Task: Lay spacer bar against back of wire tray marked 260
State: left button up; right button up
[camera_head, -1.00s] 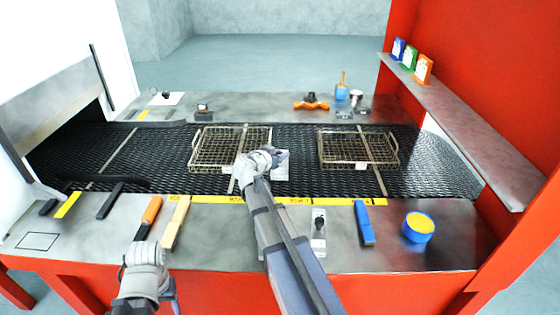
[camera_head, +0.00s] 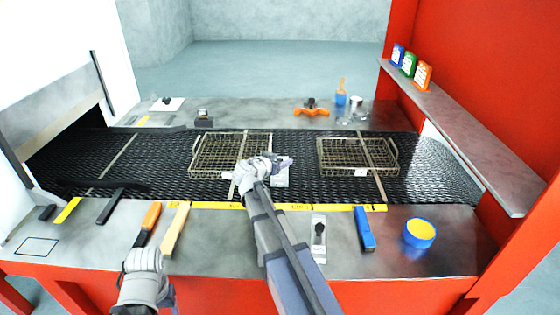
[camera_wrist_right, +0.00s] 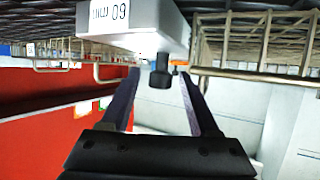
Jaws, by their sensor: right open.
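A light grey block with a black knob (camera_wrist_right: 160,78) shows in the right wrist view. Its label appears upside down and seems to read 60 MM; I take it as the spacer bar (camera_wrist_right: 135,30). In the head view a pale piece (camera_head: 281,178) lies on the belt beside my right gripper (camera_head: 284,162). The right fingers (camera_wrist_right: 160,85) are open, one either side of the knob. Two wire trays stand on the belt, a left one (camera_head: 205,165) and a right one (camera_head: 345,155). The right tray's tag is unreadable. My left gripper (camera_head: 145,262) is over the front ledge; its fingers are unclear.
The front ledge holds a second knobbed plate (camera_head: 318,238), a blue bar (camera_head: 364,228), a yellow-filled blue tub (camera_head: 419,233), a cream bar (camera_head: 175,228) and an orange-handled tool (camera_head: 151,215). An orange item (camera_head: 311,110) lies on the back ledge. A red post and shelf (camera_head: 455,120) bound the right.

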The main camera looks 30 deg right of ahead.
jog(key=p+v, duration=0.4)
jog(key=v, duration=0.6)
jog(key=shift+s+a+r, duration=0.2)
jog(key=shift+a+r, duration=0.05)
jog(key=shift+r, duration=0.05)
jog(key=shift+s+a+r, duration=0.15)
jog(key=shift+s+a, duration=0.15)
jog(key=shift+a, duration=0.2)
jog(key=shift+r, duration=0.1)
